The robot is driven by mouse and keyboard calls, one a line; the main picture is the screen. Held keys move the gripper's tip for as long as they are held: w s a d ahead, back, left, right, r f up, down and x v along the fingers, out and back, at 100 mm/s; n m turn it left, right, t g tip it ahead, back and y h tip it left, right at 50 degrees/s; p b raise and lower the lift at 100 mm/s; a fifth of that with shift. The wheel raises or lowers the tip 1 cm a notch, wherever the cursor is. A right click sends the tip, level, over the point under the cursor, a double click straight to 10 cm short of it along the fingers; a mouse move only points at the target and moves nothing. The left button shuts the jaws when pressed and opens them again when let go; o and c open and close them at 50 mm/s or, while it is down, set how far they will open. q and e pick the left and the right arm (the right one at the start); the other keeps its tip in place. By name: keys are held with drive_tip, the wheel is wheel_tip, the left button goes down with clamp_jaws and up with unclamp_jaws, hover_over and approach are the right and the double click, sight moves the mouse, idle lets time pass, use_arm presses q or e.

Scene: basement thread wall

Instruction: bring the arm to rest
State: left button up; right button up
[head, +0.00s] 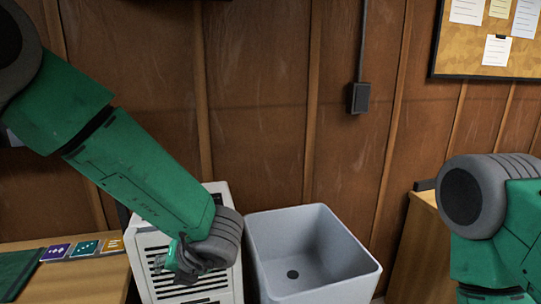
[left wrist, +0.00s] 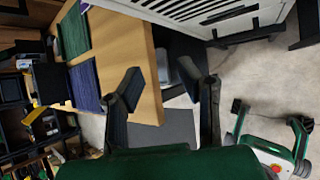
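My left arm, green, reaches in from the left in the head view and slants down to the right. My left gripper (head: 188,262) hangs at its end, in front of the white slatted unit (head: 150,240) and left of the grey bin. In the left wrist view my left gripper (left wrist: 165,90) has its two dark fingers spread well apart, with nothing between them. My right arm (head: 495,215) shows at the right edge of the head view. Its gripper is outside that view.
The grey bin (head: 335,290) stands empty right of the white unit. A wooden desk (head: 95,280) with cards (head: 86,247) is at the lower left; another wooden surface (head: 418,240) is at the right. In the left wrist view, the desk (left wrist: 140,75) lies close behind the left finger.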

use_arm(q)
drive_tip(key=s+a+f+m+t+h+b, duration=0.1)
drive_tip(key=s+a+f+m+h, duration=0.2)
drive_tip(key=f+m, duration=0.7)
drive_tip(key=s+a+f+m+b, duration=0.1)
drive_tip(key=s+a+f+m, duration=0.1)
drive_tip(key=s+f+m, duration=0.7)
drive_tip(key=s+a+f+m+g+h, duration=0.1)
drive_tip(key=s+f+m, duration=0.3)
drive_tip(key=s+m, duration=0.5)
drive_tip(key=s+a+f+m+g+h, duration=0.1)
drive_tip(key=s+f+m+g+h, duration=0.2)
drive_tip(key=s+m, duration=0.7)
drive_tip(key=shift+s+a+f+g+b, duration=0.15)
drive_tip(key=shift+a+f+g+b, duration=0.15)
drive_tip(key=shift+f+g+b, duration=0.3)
drive_tip(key=shift+r, duration=0.1)
